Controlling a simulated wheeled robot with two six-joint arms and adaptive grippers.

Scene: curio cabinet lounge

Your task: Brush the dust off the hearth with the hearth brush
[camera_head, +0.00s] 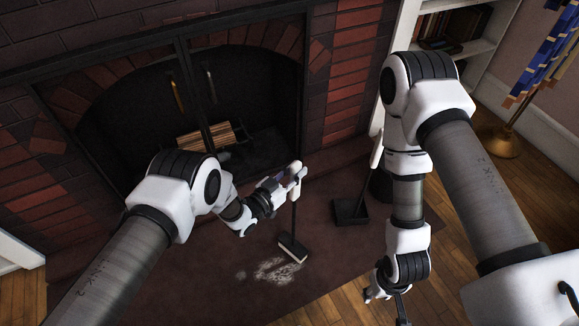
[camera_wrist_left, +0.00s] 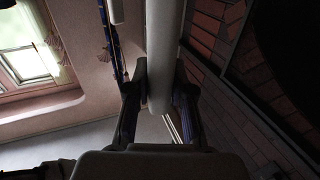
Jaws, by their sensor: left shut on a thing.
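The hearth brush has a white handle (camera_head: 296,166), a thin dark shaft and a dark head (camera_head: 293,249) with a pale bristle edge. My left gripper (camera_head: 291,180) is shut on the handle, holding the brush nearly upright. In the left wrist view the pale handle (camera_wrist_left: 161,60) runs between both fingers (camera_wrist_left: 160,95). The brush head is low over the dark reddish hearth (camera_head: 190,285), beside the upper right of the pale dust patch (camera_head: 268,271). Whether the bristles touch is unclear. My right gripper (camera_head: 388,296) is at the lower right, near the wooden floor; its jaw opening is unclear.
A dustpan (camera_head: 350,212) with an upright white handle (camera_head: 377,148) stands right of the brush, beside a dark stand partly hidden by my right arm. The fireplace doors (camera_head: 208,100) are behind. A bookshelf (camera_head: 450,40) and brass lamp base (camera_head: 500,143) stand at the right.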

